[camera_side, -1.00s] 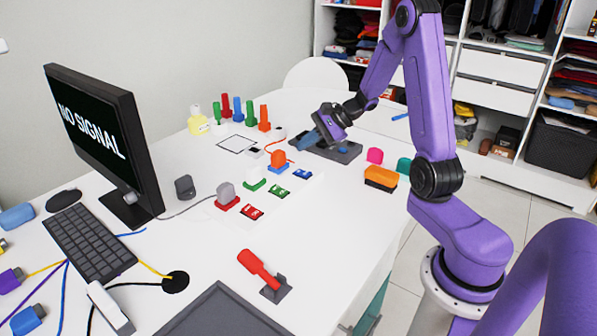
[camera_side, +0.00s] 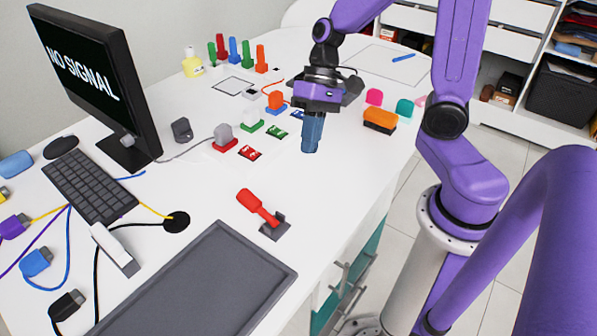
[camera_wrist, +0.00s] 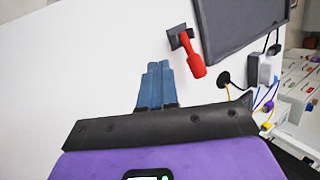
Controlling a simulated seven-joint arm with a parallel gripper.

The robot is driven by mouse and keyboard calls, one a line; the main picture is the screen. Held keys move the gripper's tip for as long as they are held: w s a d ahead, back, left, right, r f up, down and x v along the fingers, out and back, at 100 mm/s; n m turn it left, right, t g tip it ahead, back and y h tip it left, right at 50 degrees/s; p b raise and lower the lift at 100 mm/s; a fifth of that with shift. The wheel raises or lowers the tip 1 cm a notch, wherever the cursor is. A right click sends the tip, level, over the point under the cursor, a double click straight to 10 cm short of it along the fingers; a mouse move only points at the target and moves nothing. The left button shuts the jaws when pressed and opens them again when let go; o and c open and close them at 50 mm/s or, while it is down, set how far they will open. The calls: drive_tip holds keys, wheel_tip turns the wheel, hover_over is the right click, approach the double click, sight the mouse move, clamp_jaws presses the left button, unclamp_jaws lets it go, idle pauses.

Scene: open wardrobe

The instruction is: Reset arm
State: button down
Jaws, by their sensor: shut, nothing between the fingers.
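My gripper (camera_side: 311,148) points down above the white table (camera_side: 340,190), with its blue fingers together and nothing between them. In the side view it is right of the coloured blocks and left of the orange and black sponge. In the wrist view the blue fingers (camera_wrist: 158,68) lie side by side, pointing toward the table. The purple wrist is above the fingers, and my arm reaches in from the right.
A red-handled lever (camera_side: 262,212) stands on the table nearer the camera, by a grey tray (camera_side: 265,262). The orange and black sponge (camera_side: 380,120), coloured blocks (camera_side: 224,136), a monitor (camera_side: 85,75) and a keyboard (camera_side: 80,186) also stand there. The table between gripper and lever is clear.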

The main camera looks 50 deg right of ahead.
drive_tip(key=s+d+r+n+t+h, duration=0.1)
drive_tip(key=s+n+h, duration=0.4)
drive_tip(key=s+n, duration=0.9)
drive_tip(key=shift+r+t, duration=0.25)
drive_tip(key=shift+t, duration=0.15)
